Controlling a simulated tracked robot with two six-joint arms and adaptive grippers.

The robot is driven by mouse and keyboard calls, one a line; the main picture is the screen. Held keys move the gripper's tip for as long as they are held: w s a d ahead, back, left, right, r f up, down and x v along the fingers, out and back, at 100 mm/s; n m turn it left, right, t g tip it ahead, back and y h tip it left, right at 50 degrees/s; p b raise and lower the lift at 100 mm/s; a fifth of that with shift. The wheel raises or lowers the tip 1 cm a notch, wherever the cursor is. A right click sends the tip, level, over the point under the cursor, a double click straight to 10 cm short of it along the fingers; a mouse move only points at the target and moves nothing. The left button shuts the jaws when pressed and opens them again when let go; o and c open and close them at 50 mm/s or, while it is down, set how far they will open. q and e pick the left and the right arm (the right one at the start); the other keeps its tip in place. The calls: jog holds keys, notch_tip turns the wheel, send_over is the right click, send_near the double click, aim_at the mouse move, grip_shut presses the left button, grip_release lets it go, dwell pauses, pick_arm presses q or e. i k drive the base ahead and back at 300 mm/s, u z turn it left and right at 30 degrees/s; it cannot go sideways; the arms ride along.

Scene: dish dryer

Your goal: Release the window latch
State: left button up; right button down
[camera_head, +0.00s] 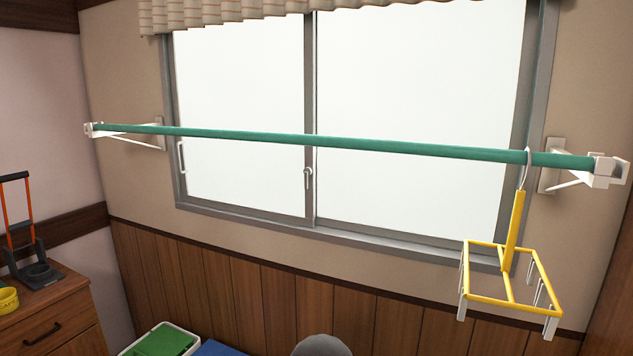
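The window latch (308,179) is a small grey lever on the middle upright of a two-pane sliding window (240,100). It looks roughly vertical, but it is too small to tell its exact setting. A white pull handle (182,157) is on the left side of the window frame. Neither of my grippers shows in the head view, so nothing is seen touching the latch.
A green pole (400,147) on white wall brackets crosses in front of the window, above the latch. A yellow hanger with clips (513,230) hangs from its right end. A wooden cabinet (55,320) stands left. A white-rimmed bin (160,340) is below.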

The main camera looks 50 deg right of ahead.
aim_at(307, 171)
jog(key=z, duration=0.45)
jog(key=i, duration=1.1)
jog(key=z, duration=0.65)
jog(key=k, duration=0.85)
jog(key=z, duration=0.2)
jog(key=i, duration=0.85)
jog(key=u, duration=0.1)
